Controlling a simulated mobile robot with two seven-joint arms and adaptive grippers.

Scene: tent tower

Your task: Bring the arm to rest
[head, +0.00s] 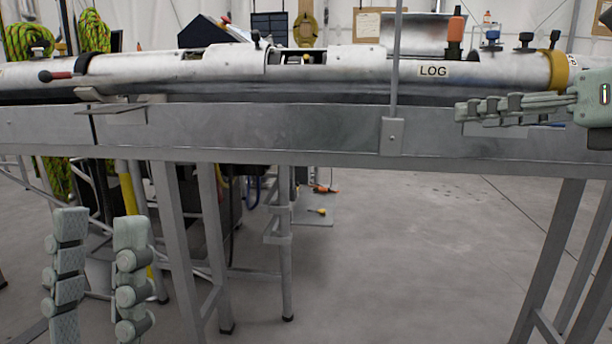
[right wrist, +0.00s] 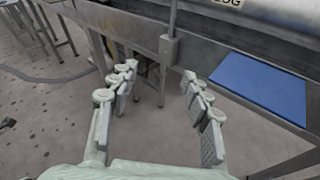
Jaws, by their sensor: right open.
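My left gripper (head: 100,225) is at the lower left of the head view, its fingers pointing up and apart, with nothing between them. It is in front of the bench frame, below the rail. My right gripper (head: 462,110) reaches in from the right in the head view, its fingers pointing left in front of the metal rail. In the right wrist view its fingers (right wrist: 158,72) are spread wide with nothing between them. Both arms are mostly out of view.
A metal bench (head: 250,128) carries a long silver tube (head: 350,65) marked LOG. A small box (head: 391,136) with a post is on the bench front. A blue panel (right wrist: 262,88) lies on the bench near my right gripper. The floor (head: 400,250) below is largely clear.

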